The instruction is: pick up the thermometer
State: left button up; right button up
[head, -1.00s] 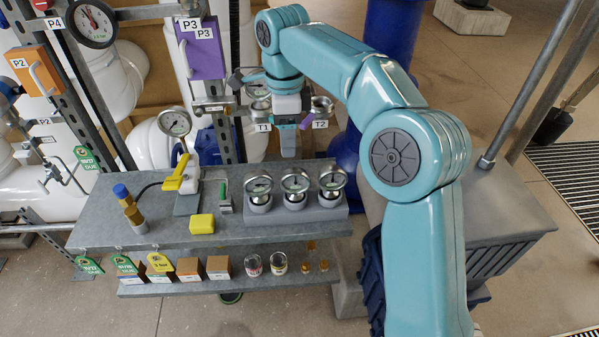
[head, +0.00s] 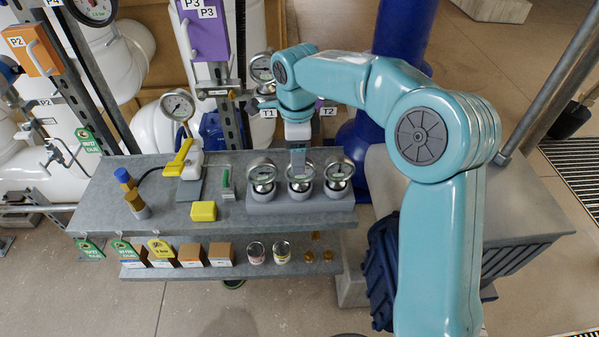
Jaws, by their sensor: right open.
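Three round dial instruments stand in a grey block on the upper shelf: left dial (head: 262,172), middle dial (head: 300,170) and right dial (head: 339,171). I cannot tell from their faces whether one is the thermometer. My right gripper (head: 298,159) points down at the middle dial's back edge. Its jaws are open, and nothing shows held. I cannot tell whether it touches that dial. The T1 label (head: 268,113) and T2 label (head: 328,111) are behind the gripper; my arm partly hides the fittings there. My left gripper is not in view.
The upper shelf (head: 270,222) also carries a yellow-handled device (head: 180,160), a yellow block (head: 203,211), a green-handled tool (head: 227,188) and a blue-topped brass piece (head: 130,188). Small boxes and cans (head: 255,252) stand on the lower shelf. A blue pipe (head: 402,30) rises behind my arm.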

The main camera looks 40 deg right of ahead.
aim_at(300, 180)
jog(key=shift+s+f, duration=0.25)
jog(key=shift+f, duration=0.05)
jog(key=f, duration=0.4)
jog(key=shift+d+f+p, duration=0.1)
jog(key=shift+d+p, duration=0.2)
jog(key=shift+p, duration=0.05)
jog(key=shift+a+f, duration=0.1)
jog(key=shift+f, duration=0.15)
jog(key=shift+s+a, duration=0.1)
jog(key=shift+c, duration=0.6)
jog(key=shift+f, duration=0.1)
jog(key=c, duration=0.8)
jog(key=shift+r, duration=0.2)
